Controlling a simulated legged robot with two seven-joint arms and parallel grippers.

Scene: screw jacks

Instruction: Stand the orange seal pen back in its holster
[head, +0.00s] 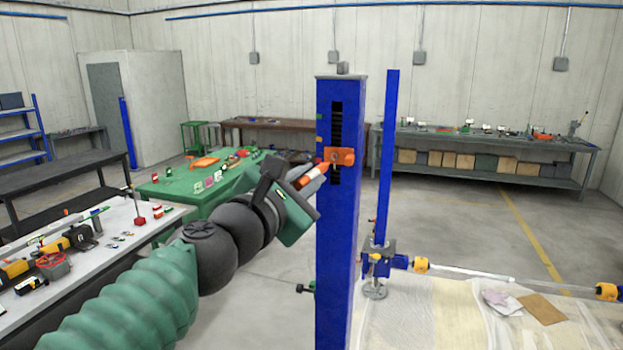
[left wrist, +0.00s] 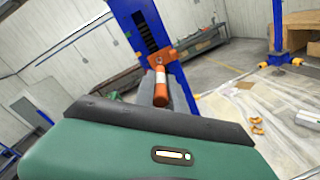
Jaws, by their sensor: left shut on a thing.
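The seal pen (head: 309,177) is orange with a white band. My left gripper (head: 310,191) is shut on it, in front of the blue column. The pen slants up to the right in the head view, its far end by an orange bracket (head: 341,156) on the column, which looks like the holster. In the left wrist view the pen (left wrist: 160,92) lies between the fingers and points at the bracket (left wrist: 163,57). I cannot tell whether the pen touches the bracket or is apart from it. My right gripper is not in view.
The slotted blue column (head: 338,250) stands just beyond my left gripper. A thinner blue post (head: 388,150) and a jack rod (head: 480,274) are to its right. A green table (head: 170,186) and a tool-covered bench (head: 120,215) stand left. Open floor (head: 470,215) lies behind.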

